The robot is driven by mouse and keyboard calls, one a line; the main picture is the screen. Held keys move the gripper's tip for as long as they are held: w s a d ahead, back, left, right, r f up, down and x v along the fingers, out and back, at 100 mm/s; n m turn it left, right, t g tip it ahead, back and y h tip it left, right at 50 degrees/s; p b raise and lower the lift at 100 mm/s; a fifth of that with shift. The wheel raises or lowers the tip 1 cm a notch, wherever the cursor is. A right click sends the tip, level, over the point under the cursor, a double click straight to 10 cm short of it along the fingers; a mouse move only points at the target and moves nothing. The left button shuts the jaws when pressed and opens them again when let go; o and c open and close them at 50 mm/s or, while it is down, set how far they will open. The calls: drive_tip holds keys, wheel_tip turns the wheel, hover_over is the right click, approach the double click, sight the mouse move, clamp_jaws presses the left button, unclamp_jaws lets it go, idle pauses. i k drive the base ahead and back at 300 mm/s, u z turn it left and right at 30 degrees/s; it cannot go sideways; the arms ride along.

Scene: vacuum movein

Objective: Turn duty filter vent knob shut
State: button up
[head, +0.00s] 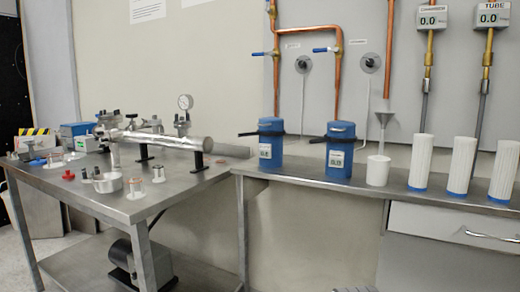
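Two black knobs on round grey plates are on the grey wall panel. The left knob (302,64) and the right knob (369,62) each have a small label above, too small to read. A thin grey tube runs down below each knob. Two blue canisters with pale labels, a left canister (271,142) and a right canister (341,150), stand on the bench below; their label text is unreadable. I cannot tell which knob belongs to the duty filter, or whether either is open or shut. My gripper is not in view.
A steel bench (400,190) carries a white cup (378,170) and several white cylinders on the right. Copper pipes (338,85) with blue-handled valves run down the wall. A steel table (130,205) with a metal tube (160,139) stands left. Two displays read 0.0.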

sight(301, 64)
drive_tip(key=k, duration=0.45)
drive_tip(key=u, duration=0.4)
drive_tip(key=i, duration=1.3)
drive_tip(key=z, duration=0.25)
